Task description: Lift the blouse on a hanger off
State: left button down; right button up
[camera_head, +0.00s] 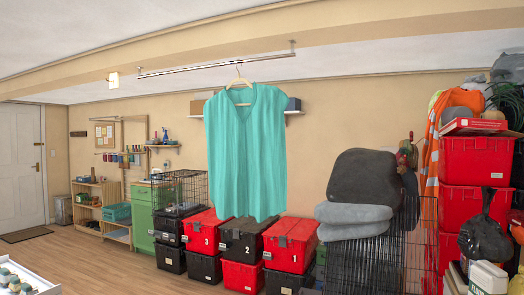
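A teal sleeveless blouse (245,150) hangs in the middle of the head view. It is on a light-coloured hanger (239,82), whose hook goes up to a thin metal rail (215,66) under the ceiling beam. The blouse hangs upright and free, above and in front of the stacked totes. Neither of my grippers is in view.
Red and black numbered totes (290,243) stand stacked below the blouse. A wire crate (372,250) with grey cushions (355,214) stands to the right. More red totes (476,160) are piled at far right. The wooden floor (100,265) at left is mostly clear.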

aim_at(245, 129)
jog(key=i+j+z, duration=0.1)
jog(key=i+j, duration=0.15)
jog(key=i+j+z, duration=0.15)
jog(key=i+j, duration=0.15)
jog(key=i+j+z, duration=0.1)
jog(key=i+j, duration=0.15)
jog(key=i+j+z, duration=0.15)
jog(key=j, duration=0.3)
jog(key=i+j+z, duration=0.1)
jog(key=i+j, duration=0.2)
jog(key=i+j+z, duration=0.15)
jog(key=j, duration=0.3)
jog(key=i+j+z, duration=0.1)
jog(key=i+j, duration=0.15)
jog(key=j, duration=0.15)
